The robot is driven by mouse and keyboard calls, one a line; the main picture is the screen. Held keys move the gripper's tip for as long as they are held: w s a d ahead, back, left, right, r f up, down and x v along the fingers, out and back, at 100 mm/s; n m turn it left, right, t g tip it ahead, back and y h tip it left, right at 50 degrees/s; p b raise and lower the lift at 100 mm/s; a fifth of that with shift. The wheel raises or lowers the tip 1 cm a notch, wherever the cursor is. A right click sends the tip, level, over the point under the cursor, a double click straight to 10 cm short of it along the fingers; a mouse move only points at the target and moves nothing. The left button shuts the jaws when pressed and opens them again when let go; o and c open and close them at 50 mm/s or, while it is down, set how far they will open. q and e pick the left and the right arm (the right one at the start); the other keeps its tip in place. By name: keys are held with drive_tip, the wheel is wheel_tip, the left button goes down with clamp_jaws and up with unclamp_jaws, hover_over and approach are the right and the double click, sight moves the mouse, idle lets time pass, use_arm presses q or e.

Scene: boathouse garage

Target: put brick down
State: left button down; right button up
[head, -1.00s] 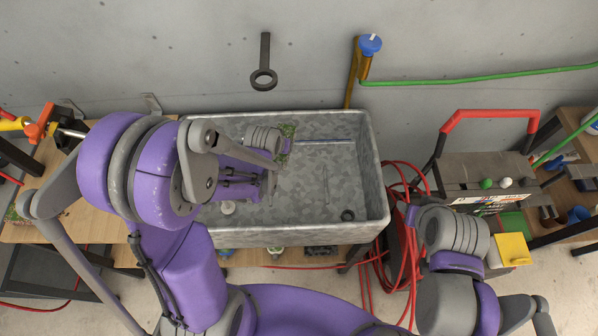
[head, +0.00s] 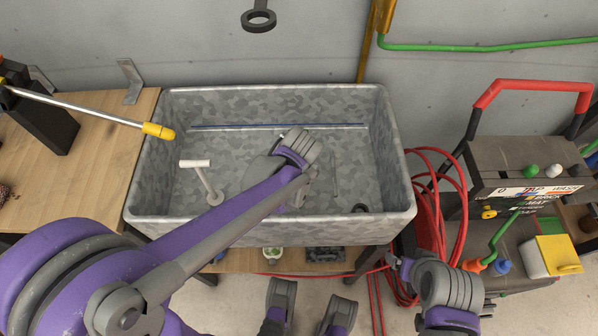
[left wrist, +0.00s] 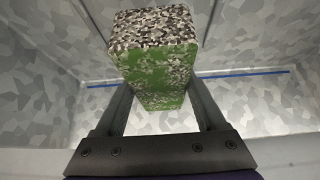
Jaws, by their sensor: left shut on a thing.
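The brick (left wrist: 155,55) has a mottled black, white and green surface. In the left wrist view it is between the two fingers of my left gripper (left wrist: 160,105), which is shut on it. In the head view my left arm reaches into the grey camouflage-patterned tub (head: 270,232). The wrist hides the brick and fingers there. I cannot tell whether the brick touches the tub floor. The jaws of my right gripper do not show; part of my right arm is at lower right.
In the tub, a white T-shaped piece (head: 205,180) stands left of my arm and a dark ring (head: 360,208) lies front right. A yellow-tipped rod (head: 90,108) reaches over the left rim. Red hose (head: 440,190) and a cart (head: 525,160) are to the right.

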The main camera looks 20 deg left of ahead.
use_arm(q)
drive_tip(key=shift+f+b, duration=0.9)
drive_tip(key=shift+f, duration=2.95)
drive_tip(key=shift+f, duration=0.15)
drive_tip(key=shift+f+b, duration=0.35)
drive_tip(key=shift+f, duration=0.1)
unclamp_jaws()
drive_tip(key=shift+r+p, duration=0.3)
drive_tip(key=shift+r, duration=0.2)
drive_tip(key=p+v, duration=0.2)
drive_tip(key=v, duration=0.5)
drive_tip(key=shift+s+r, duration=0.15)
drive_tip(key=shift+r, duration=0.15)
